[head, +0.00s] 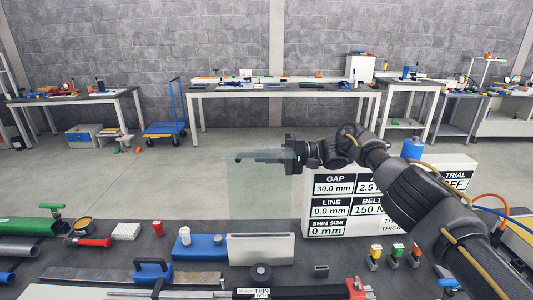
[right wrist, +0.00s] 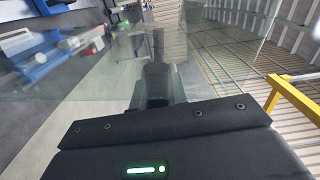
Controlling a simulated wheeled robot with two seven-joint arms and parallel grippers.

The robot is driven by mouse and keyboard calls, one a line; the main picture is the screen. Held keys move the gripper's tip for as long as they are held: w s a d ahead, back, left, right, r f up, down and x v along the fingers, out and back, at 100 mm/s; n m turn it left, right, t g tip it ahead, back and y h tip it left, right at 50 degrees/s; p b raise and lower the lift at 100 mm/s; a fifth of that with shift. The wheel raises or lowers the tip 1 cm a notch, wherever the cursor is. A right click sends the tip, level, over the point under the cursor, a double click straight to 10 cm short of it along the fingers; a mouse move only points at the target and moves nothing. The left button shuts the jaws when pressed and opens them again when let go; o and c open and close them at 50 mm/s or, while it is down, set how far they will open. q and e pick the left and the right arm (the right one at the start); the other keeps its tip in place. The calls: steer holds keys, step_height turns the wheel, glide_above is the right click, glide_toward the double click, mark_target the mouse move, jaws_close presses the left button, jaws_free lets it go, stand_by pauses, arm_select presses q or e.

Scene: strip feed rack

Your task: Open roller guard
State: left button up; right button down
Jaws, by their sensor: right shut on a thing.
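The roller guard (head: 258,195) is a clear, greenish see-through panel. It stands about upright behind a light grey plate (head: 260,249) on the bench in the head view. My right gripper (head: 258,157) is at the panel's top edge, its dark fingers lying along it and pointing left. It is shut on the guard. In the right wrist view the clear panel (right wrist: 75,85) spans the picture, and the dark fingers (right wrist: 155,80) show against it; the exact contact is hard to see. My left gripper is not in view.
A white sign board (head: 345,222) with readings stands right of the guard, under my right arm. A blue block (head: 205,248) with a white bottle sits left of the plate. Red, yellow and green-topped pieces (head: 395,252) stand at right. The space above the guard is clear.

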steer(key=shift+w+a+f, duration=0.1)
steer(key=shift+w+f, duration=0.1)
steer(key=shift+w, duration=0.05)
stand_by(0.3)
steer(key=c, duration=1.4)
jaws_free()
steer(key=shift+w, duration=0.2)
steer(key=shift+s+r, duration=0.1)
